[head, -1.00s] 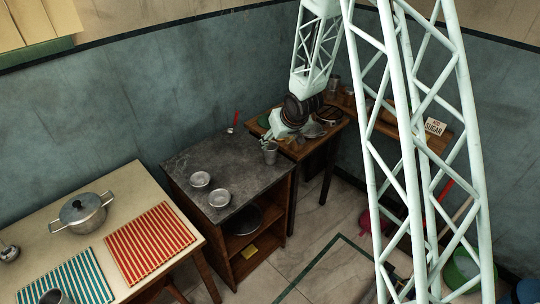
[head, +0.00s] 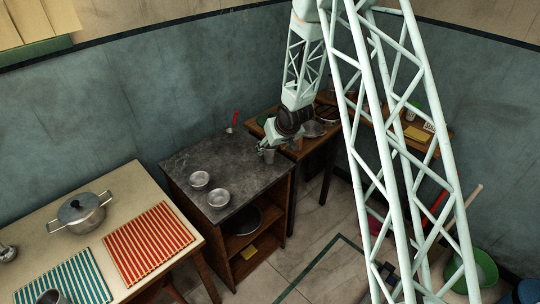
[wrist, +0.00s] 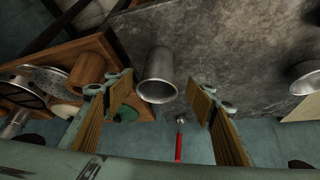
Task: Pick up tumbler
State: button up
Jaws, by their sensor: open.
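The tumbler, a grey metal cup, stands at the right corner of the dark stone counter in the head view (head: 269,156), partly covered by my gripper (head: 264,146). In the wrist view the tumbler (wrist: 158,76) shows between the fingertips of my gripper (wrist: 162,82), nearer the left finger. The two fingers are spread apart with gaps on both sides of the cup. They do not grip it. I cannot tell how far the fingertips reach along it.
Two metal bowls (head: 200,179) (head: 219,198) stand left on the dark counter (head: 195,152). A red-handled utensil (wrist: 179,144) is at the back. A brown cup (wrist: 90,68) and metal cookware (wrist: 47,80) crowd the wooden table to the side.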

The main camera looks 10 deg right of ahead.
jog(key=shift+w+f, duration=0.25)
jog(key=shift+f, duration=0.05)
jog(key=shift+b+x, duration=0.3)
jog(key=shift+x, duration=2.3)
jog(key=shift+d, duration=0.15)
jog(key=shift+s, duration=0.1)
jog(key=c, duration=1)
